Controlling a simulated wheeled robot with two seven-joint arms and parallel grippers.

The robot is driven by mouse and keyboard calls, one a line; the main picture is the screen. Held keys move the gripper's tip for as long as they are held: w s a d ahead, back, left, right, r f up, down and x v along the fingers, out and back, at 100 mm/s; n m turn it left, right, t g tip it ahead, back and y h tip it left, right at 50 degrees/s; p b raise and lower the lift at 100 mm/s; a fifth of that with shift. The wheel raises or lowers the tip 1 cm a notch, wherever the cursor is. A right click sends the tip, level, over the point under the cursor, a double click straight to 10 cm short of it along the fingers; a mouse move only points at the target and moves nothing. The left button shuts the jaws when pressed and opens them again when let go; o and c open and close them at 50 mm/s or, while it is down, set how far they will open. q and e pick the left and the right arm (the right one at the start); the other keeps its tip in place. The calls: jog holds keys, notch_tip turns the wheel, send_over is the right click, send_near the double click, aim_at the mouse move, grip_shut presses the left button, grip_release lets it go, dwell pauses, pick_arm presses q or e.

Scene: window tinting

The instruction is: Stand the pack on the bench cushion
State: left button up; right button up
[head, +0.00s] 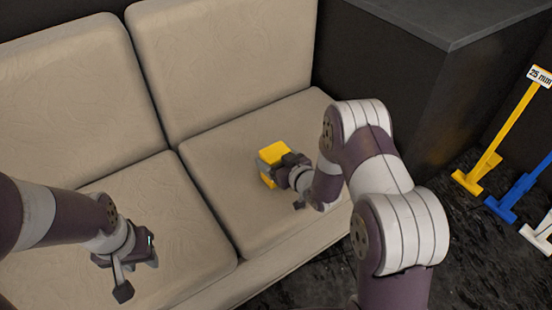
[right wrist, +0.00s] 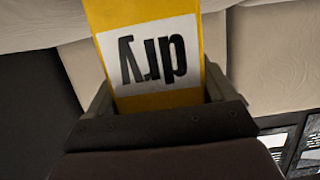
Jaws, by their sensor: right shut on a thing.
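The yellow pack (head: 275,152) is at the right seat of the beige bench cushion (head: 222,165) in the head view. My right gripper (head: 271,164) is shut on the pack. In the right wrist view the pack (right wrist: 150,55) sits between the fingers (right wrist: 158,92), its white label reading "dry" upside down. The pack looks upright, but I cannot tell whether its base touches the cushion. My left gripper (head: 122,278) hangs empty over the left seat in the head view; its finger opening is not clear.
The bench backrest (head: 222,50) rises behind the seats. A dark cabinet (head: 440,25) stands to the right. The left seat (head: 165,210) is clear beyond my left gripper.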

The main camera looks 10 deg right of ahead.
jog(key=o, duration=1.1)
jog(key=shift+c, duration=0.2)
jog(key=shift+r+p, duration=0.3)
jog(key=shift+p, duration=0.05)
jog(key=s+d+r+m+g+h+p, duration=0.1)
jog(key=s+d+r+g+h+p, duration=0.15)
jog(key=s, duration=0.35)
jog(key=s+d+r+g+h+p, duration=0.1)
jog(key=s+d+r+g+h, duration=0.15)
jog(key=s, duration=0.35)
jog(key=s+a+r+m+g, duration=0.1)
jog(key=s+r+g, duration=0.2)
jog(key=s, duration=0.4)
jog(key=s+a+r+m+g, duration=0.1)
jog(key=s+r+g, duration=0.2)
jog(key=s, duration=0.4)
jog(key=shift+r+m+g, duration=0.2)
jog(key=shift+m+g, duration=0.2)
jog(key=shift+g, duration=0.3)
